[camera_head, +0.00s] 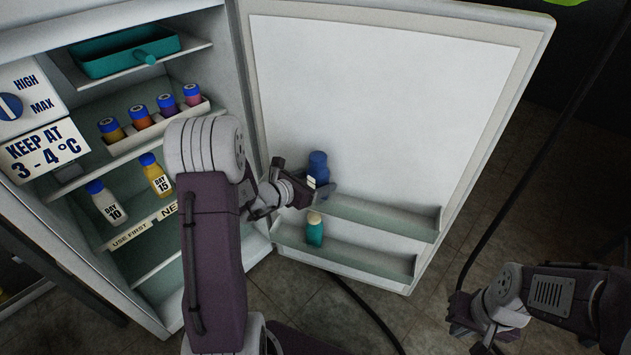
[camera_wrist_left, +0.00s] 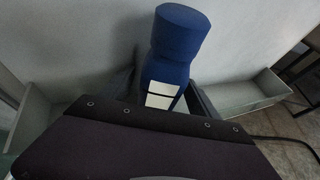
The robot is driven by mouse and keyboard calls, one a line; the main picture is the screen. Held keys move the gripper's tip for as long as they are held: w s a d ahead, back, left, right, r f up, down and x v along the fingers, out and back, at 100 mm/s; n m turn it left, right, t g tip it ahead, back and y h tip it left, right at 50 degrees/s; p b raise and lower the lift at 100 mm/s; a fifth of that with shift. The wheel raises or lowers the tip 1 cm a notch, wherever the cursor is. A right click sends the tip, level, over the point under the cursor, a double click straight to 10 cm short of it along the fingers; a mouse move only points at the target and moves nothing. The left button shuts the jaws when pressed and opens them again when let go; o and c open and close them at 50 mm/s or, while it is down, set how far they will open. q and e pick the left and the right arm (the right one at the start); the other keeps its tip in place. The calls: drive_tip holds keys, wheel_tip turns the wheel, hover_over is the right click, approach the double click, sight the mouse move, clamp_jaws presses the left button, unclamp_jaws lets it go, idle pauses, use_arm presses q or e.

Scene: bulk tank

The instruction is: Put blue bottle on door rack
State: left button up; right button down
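The blue bottle (camera_head: 318,165), with a white label, is upright at the left end of the door's upper rack (camera_head: 380,217). My left gripper (camera_head: 316,188) has its fingers on both sides of the bottle, seemingly touching it. The left wrist view shows the bottle (camera_wrist_left: 170,62) between the dark fingers, tilted slightly in the picture. The bottle's base is hidden, so I cannot tell whether it rests on the rack floor. My right gripper (camera_head: 475,335) is low at the right, far from the rack and holding nothing visible; its finger gap is unclear.
The fridge door (camera_head: 390,100) stands open. A teal bottle (camera_head: 314,229) stands in the lower door rack (camera_head: 345,257). The upper rack is clear to the right. Inside the fridge are a teal tray (camera_head: 120,52), several blue-capped bottles, and DAY 10 (camera_head: 106,203) and DAY 15 (camera_head: 157,178) bottles.

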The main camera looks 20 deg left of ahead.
use_arm(q)
drive_tip(key=shift+r+p, duration=0.35)
drive_tip(key=p+v, duration=0.3)
drive_tip(key=v, duration=0.8)
drive_tip(key=s+d+f+m+g+h, duration=0.4)
drive_tip(key=s+d+m+g, duration=0.6)
drive_tip(key=d+m, duration=0.35)
drive_tip(key=s+a+f+m+g+y, duration=0.1)
drive_tip(key=s+f+m+g+y, duration=0.2)
drive_tip(key=s+m+y, duration=0.5)
drive_tip(key=w+a+m, duration=0.1)
drive_tip(key=m, duration=0.2)
drive_tip(key=w+a+m+t, duration=0.1)
drive_tip(key=m, duration=0.3)
drive_tip(key=w+a+r+m, duration=0.1)
drive_tip(key=m, duration=0.2)
drive_tip(key=shift+w, duration=0.3)
